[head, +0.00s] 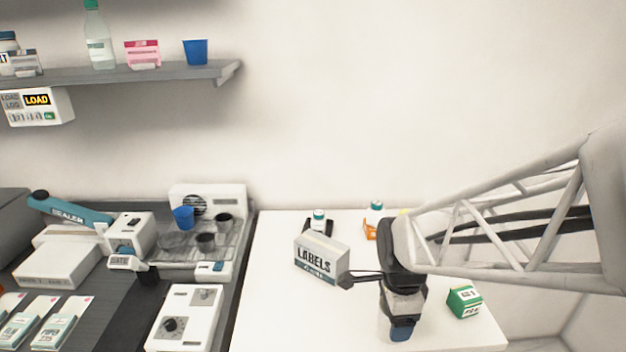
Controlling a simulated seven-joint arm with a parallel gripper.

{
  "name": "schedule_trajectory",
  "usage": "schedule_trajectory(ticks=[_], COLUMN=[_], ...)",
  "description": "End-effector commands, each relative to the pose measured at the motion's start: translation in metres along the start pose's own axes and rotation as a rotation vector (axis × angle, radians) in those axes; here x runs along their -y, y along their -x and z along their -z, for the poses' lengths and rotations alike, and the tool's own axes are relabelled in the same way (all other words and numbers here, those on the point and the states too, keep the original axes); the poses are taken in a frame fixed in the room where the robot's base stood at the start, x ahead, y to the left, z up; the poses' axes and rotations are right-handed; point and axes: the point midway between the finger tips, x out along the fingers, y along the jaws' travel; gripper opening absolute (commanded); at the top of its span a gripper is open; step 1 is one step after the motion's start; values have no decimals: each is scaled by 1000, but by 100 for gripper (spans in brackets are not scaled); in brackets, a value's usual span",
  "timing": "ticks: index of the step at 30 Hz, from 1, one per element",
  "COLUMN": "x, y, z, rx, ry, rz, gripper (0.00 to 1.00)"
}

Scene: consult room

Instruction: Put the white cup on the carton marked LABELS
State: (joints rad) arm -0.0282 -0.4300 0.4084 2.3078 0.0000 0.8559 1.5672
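The carton marked LABELS (321,259) is a white and grey box standing on the white table, its dark lettering facing me. My gripper (401,330) points down over the table, to the right of the carton and nearer to me. Its blue tip shows low down, but the gap between the fingers is hidden. I cannot pick out a white cup for certain. A pale patch beside the blue tip is too small to tell as cup, table or gripper part.
A green and white box (464,301) stands right of my gripper. A machine with blue and dark cups (206,240) is at the left. The white table (275,318) is clear at its front left.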

Motion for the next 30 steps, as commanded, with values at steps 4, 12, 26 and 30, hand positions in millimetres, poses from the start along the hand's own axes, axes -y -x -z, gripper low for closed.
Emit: schedule_trajectory(ticks=[4,12,26,30], x=[24,72,108,108], y=[16,51,80,80], z=[-16,-56,-93,-93], rx=[0,0,0,0], ry=[-3,-15,-31,-32], rz=[2,2,0,0], gripper=[49,49,49,49])
